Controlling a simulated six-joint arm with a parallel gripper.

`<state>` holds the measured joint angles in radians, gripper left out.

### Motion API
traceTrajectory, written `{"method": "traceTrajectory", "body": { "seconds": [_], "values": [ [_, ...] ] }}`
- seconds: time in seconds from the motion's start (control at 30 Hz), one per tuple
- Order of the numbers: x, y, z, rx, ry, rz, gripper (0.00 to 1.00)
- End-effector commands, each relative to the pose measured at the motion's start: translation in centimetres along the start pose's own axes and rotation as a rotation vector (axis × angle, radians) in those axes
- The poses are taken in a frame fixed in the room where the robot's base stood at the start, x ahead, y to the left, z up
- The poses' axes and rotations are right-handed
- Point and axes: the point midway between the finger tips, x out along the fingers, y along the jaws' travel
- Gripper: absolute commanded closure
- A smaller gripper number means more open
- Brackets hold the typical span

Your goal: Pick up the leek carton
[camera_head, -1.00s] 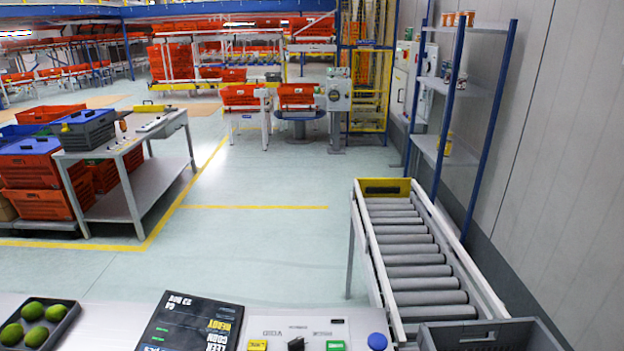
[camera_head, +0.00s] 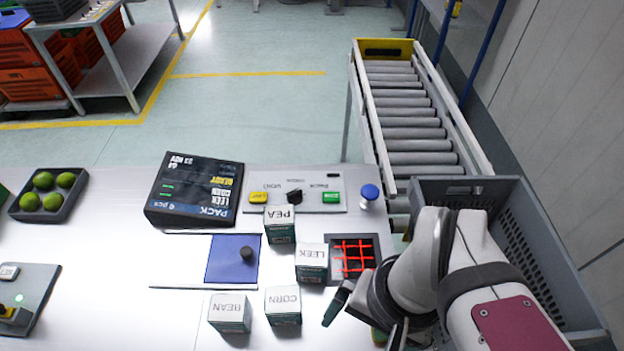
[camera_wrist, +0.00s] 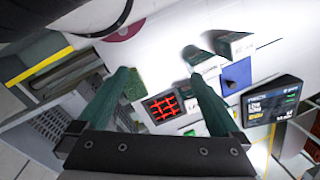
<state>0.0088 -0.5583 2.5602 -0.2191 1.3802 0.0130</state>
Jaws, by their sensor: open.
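The leek carton (camera_head: 311,262) is a small teal box with a white LEEK top, upright on the white worktop, left of the red grid opening. My gripper (camera_head: 366,322) is open and empty, to the lower right of it and apart from it. In the wrist view my gripper (camera_wrist: 163,92) shows two dark green fingers spread wide. A white carton face beside the right finger there may be the leek carton; its label is unreadable and the finger covers part of it.
The pea carton (camera_head: 279,225) stands just behind, the corn carton (camera_head: 283,304) and bean carton (camera_head: 230,313) in front. A blue panel with a knob (camera_head: 230,258) lies left, the red grid opening (camera_head: 354,254) right. A grey crate (camera_head: 510,210) stands at the right.

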Motion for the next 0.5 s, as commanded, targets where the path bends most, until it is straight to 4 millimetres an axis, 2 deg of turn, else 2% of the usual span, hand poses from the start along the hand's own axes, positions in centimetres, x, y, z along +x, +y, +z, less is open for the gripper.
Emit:
{"method": "traceTrajectory", "body": {
  "seconds": [0.3, 0.37, 0.47, 0.5],
  "values": [
    [0.0, 0.0, 0.0, -0.002, 0.0, 0.0, 0.0],
    [-0.1, -0.3, -0.5, -0.054, 0.0, 0.0, 0.0],
    [-0.3, -2.2, -3.3, -0.393, -0.002, 0.003, 0.0],
    [-0.2, -3.5, -5.1, -0.601, 0.001, 0.004, 0.0]
  ]
}}
